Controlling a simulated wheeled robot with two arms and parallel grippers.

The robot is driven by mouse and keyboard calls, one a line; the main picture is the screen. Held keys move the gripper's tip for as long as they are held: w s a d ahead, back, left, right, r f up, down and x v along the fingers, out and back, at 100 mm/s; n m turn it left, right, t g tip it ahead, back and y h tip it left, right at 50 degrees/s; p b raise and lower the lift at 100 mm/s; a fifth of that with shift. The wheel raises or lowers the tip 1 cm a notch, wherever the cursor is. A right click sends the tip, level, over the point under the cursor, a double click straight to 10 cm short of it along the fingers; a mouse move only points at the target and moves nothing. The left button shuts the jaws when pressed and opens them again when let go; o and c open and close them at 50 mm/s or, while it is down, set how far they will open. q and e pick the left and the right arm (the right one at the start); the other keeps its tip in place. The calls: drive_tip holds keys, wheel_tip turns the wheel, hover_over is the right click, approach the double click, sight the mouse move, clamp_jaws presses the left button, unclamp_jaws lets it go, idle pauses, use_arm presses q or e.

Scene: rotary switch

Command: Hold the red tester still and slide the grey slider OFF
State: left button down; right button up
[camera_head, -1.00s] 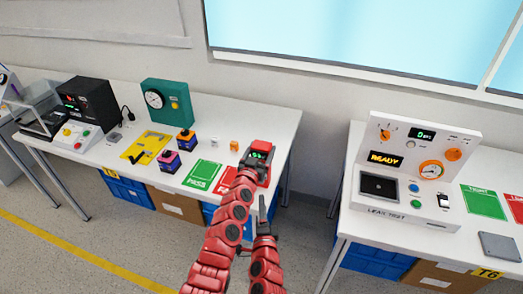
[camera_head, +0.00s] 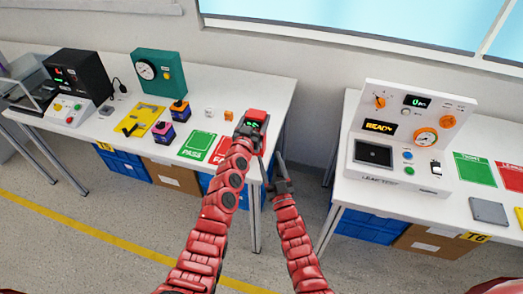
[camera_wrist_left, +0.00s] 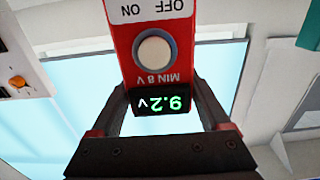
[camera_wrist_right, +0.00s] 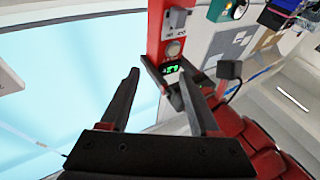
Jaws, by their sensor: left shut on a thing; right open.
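The red tester (camera_head: 256,116) is at the right end of the left table, held in my left gripper (camera_head: 248,132). In the left wrist view, the left fingers (camera_wrist_left: 160,97) close on both sides of its lit display, which reads 9.2V upside down. A round pale button and an OFF/ON label show on its red face (camera_wrist_left: 124,45); the slider is outside that view. In the right wrist view, the grey slider (camera_wrist_right: 177,19) shows on the tester near the top. My right gripper (camera_wrist_right: 158,76) is open and empty, apart from the tester; it also shows in the head view (camera_head: 274,160).

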drive_tip(key=n+y, duration=0.3)
drive_tip(key=n, duration=0.4)
drive_tip(key=n+g+y, duration=0.5)
drive_tip(key=n+g, duration=0.4)
drive_tip(key=n, duration=0.9)
approach(259, 151)
drive_tip(key=x, duration=0.6)
drive_tip(key=shift+w+a+r, duration=0.25)
drive_tip(key=shift+x, duration=0.85)
drive_tip(key=shift+s, duration=0.1)
clamp_jaws()
